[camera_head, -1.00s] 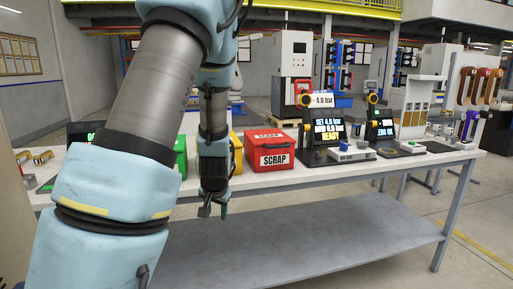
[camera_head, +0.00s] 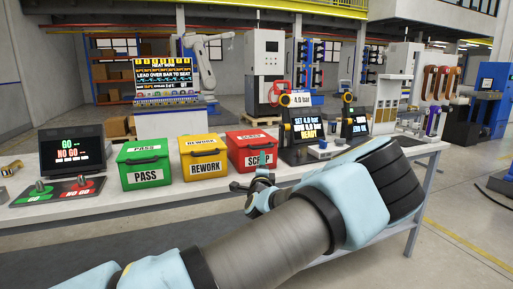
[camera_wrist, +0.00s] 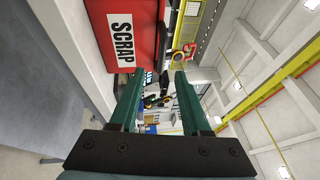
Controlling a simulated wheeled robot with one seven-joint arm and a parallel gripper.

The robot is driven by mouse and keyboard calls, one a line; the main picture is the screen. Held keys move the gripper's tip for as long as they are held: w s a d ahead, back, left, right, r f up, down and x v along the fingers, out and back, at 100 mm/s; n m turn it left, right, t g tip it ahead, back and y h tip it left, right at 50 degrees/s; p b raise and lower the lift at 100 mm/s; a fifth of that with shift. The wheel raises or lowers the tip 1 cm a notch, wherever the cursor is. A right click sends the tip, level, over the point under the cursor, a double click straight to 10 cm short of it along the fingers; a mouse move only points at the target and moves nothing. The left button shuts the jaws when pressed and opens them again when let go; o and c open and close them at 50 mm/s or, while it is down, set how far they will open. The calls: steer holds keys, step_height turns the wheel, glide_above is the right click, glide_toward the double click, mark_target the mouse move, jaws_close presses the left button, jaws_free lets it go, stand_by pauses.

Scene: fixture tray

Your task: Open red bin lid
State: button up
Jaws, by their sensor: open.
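The red bin (camera_head: 250,150), labelled SCRAP, stands on the white bench, and its lid (camera_head: 247,137) is shut. My gripper (camera_head: 249,187) is in front of the bin's lower front, near the bench's front edge, and partly covers the label. In the wrist view the red bin (camera_wrist: 123,25) is at the upper left, turned on its side. My gripper (camera_wrist: 156,75) is open there with nothing between the fingers. The left fingertip overlaps the bin's edge in the picture; I cannot tell if they touch.
A yellow REWORK bin (camera_head: 204,160) and a green PASS bin (camera_head: 146,165) stand left of the red bin, lids shut. A pressure display (camera_head: 303,130) stands close on its right. A GO/NO GO screen (camera_head: 71,149) is at the far left. Bare bench lies before the bins.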

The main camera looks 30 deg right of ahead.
mark_target(263, 147)
steer(key=p+x, duration=0.1)
steer(key=x, duration=0.4)
steer(key=p+x, duration=0.2)
steer(key=x, duration=0.3)
steer(key=shift+w+d+r, duration=0.2)
steer(key=shift+d, duration=0.2)
steer(key=shift+c, duration=0.4)
jaws_close()
stand_by(0.6)
